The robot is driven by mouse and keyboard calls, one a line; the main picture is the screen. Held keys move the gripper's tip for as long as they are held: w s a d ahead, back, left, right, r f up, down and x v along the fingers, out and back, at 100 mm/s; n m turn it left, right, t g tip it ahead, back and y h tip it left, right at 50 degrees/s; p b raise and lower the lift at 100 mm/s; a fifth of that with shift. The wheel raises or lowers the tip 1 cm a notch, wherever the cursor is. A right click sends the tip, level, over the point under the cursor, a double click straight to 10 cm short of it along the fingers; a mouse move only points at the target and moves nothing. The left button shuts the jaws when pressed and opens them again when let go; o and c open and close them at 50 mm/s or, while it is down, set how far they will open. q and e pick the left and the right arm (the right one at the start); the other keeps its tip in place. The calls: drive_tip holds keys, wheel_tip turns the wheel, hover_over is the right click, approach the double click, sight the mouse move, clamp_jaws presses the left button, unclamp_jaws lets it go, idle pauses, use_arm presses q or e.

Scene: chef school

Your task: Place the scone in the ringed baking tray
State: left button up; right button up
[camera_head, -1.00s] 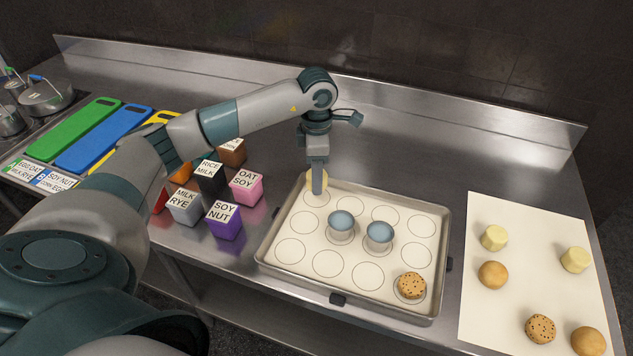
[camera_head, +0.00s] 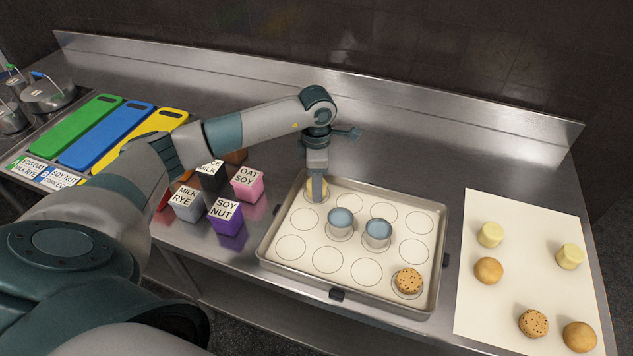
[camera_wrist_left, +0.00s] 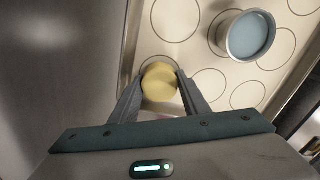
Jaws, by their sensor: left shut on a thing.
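The ringed baking tray (camera_head: 345,283) lies on the steel counter, its light liner printed with rows of circles. My left gripper (camera_head: 317,197) points down at the tray's back left corner. It is shut on a pale yellow scone (camera_head: 318,184), mostly hidden behind the fingers in the head view. The left wrist view shows the scone (camera_wrist_left: 159,82) between both fingertips, over the corner ring. I cannot tell whether it touches the liner. A dark-speckled scone (camera_head: 408,281) sits in the front right ring. My right gripper is not in view.
Two blue-topped cups (camera_head: 340,220) (camera_head: 378,232) stand on the tray's middle rings. A paper sheet (camera_head: 500,320) at right holds several pale, plain and speckled scones. Labelled cubes (camera_head: 226,216) stand close left of the tray. Coloured boards (camera_head: 105,134) lie farther left.

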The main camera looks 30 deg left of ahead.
use_arm(q)
drive_tip(key=shift+f, duration=0.2)
drive_tip(key=o, duration=1.1)
drive_tip(key=shift+c, duration=0.2)
drive_tip(key=shift+r, duration=0.2)
drive_tip(key=shift+r, duration=0.5)
wheel_tip(320, 180, up, 11)
drive_tip(key=b, duration=0.3)
drive_tip(key=shift+b, duration=0.35)
